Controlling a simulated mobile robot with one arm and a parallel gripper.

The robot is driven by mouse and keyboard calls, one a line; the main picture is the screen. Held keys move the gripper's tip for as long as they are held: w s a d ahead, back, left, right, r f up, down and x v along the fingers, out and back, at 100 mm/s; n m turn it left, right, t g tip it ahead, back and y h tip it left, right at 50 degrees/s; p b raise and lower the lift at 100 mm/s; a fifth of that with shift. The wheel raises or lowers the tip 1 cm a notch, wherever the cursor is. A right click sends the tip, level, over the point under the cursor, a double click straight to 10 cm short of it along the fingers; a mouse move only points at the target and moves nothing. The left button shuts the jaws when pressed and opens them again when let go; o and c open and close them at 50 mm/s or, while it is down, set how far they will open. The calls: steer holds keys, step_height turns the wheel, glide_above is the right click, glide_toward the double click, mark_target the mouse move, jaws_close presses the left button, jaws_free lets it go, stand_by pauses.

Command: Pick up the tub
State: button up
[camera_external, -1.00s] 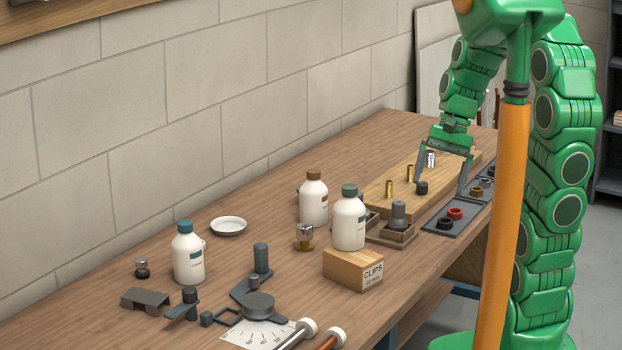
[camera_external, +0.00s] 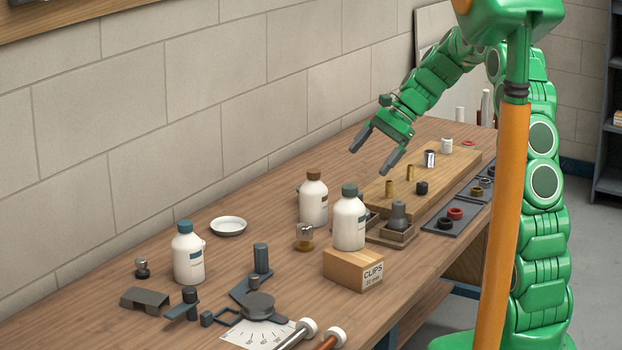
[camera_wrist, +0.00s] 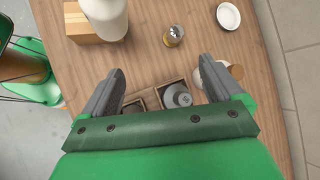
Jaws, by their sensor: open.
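A small white tub-like container (camera_external: 447,146) stands upright on the far end of the wooden board; I cannot tell for sure that it is the tub. My gripper (camera_external: 369,161) is open and empty, raised above the bench to the left of the board and of that container. In the wrist view my gripper (camera_wrist: 162,66) has its two fingers spread, with nothing held between them. The small white container does not show in the wrist view.
The wooden board (camera_external: 436,183) carries brass fittings and dark parts. A brown-capped bottle (camera_external: 313,203) and a green-capped bottle (camera_external: 349,222) stand nearer. A grey plug (camera_wrist: 177,96) sits in a wooden tray. A white dish (camera_external: 228,226) lies left. The wall runs behind.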

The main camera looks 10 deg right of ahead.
steer(key=w+f+m+t+y, duration=0.1)
steer(key=w+f+m, duration=0.2)
steer(key=w, duration=0.6)
steer(key=w+f+m+t+y, duration=0.1)
steer(key=w+f+m+y, duration=0.1)
steer(key=w+f, duration=0.5)
steer(key=w+a+f+m+t+y, duration=0.1)
steer(key=w+f+m, duration=0.3)
steer(key=w, duration=0.7)
step_height(320, 180, down, 2)
steer(key=shift+w+f+m+y, duration=0.1)
steer(key=shift+m+y, duration=0.2)
steer(key=shift+y, duration=0.3)
steer(key=shift+w+a+f, duration=0.15)
steer(key=shift+a+f, duration=0.1)
steer(key=shift+f+x, duration=0.2)
steer(key=shift+x, duration=3.45)
steer(key=shift+w+d, duration=0.1)
steer(key=shift+w, duration=0.05)
